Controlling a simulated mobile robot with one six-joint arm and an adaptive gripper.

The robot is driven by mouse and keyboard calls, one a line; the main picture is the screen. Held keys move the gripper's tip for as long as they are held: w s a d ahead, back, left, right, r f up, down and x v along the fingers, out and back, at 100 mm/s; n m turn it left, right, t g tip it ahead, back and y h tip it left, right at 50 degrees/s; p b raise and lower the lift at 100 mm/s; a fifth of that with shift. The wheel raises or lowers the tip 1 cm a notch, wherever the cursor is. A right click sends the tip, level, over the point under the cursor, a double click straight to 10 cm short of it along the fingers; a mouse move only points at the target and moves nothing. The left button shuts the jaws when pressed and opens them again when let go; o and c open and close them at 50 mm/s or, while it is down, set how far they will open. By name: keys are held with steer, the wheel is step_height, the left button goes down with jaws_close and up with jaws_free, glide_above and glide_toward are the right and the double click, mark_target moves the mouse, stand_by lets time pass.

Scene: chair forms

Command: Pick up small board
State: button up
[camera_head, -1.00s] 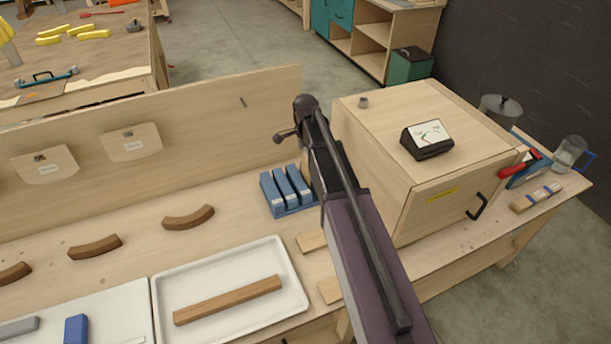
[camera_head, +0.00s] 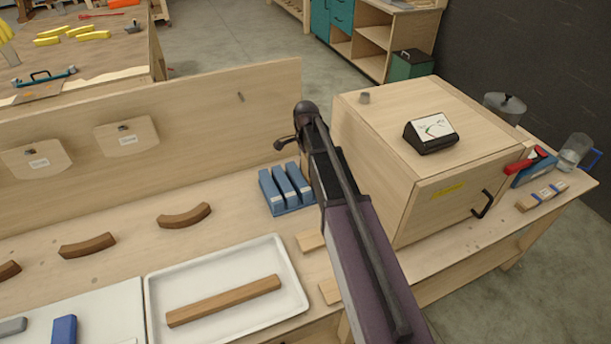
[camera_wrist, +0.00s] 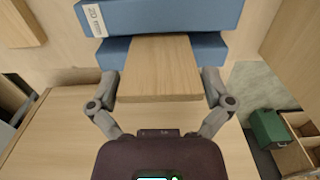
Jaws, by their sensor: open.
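In the wrist view, a small pale wooden board (camera_wrist: 160,68) lies between the two grey fingers of my gripper (camera_wrist: 164,82). The fingers are open, one on each side of the board; I cannot tell whether they touch it. A blue block (camera_wrist: 205,50) shows behind the board on both sides, and a labelled blue block (camera_wrist: 170,16) crosses its far end. In the head view, my arm hides the gripper and the board in it. Two pale wooden pieces (camera_head: 311,241) (camera_head: 329,291) lie on the bench left of my arm, partly covered by it.
A blue slotted stand (camera_head: 286,190) is close left of my arm. A wooden cabinet (camera_head: 385,175) with a meter (camera_head: 431,133) on top stands close right. A white tray (camera_head: 290,300) holds a brown bar. An upright wooden panel (camera_head: 225,110) runs behind the bench.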

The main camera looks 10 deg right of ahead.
steer(key=shift+f, duration=0.35)
stand_by(0.4)
steer(key=c, duration=0.8)
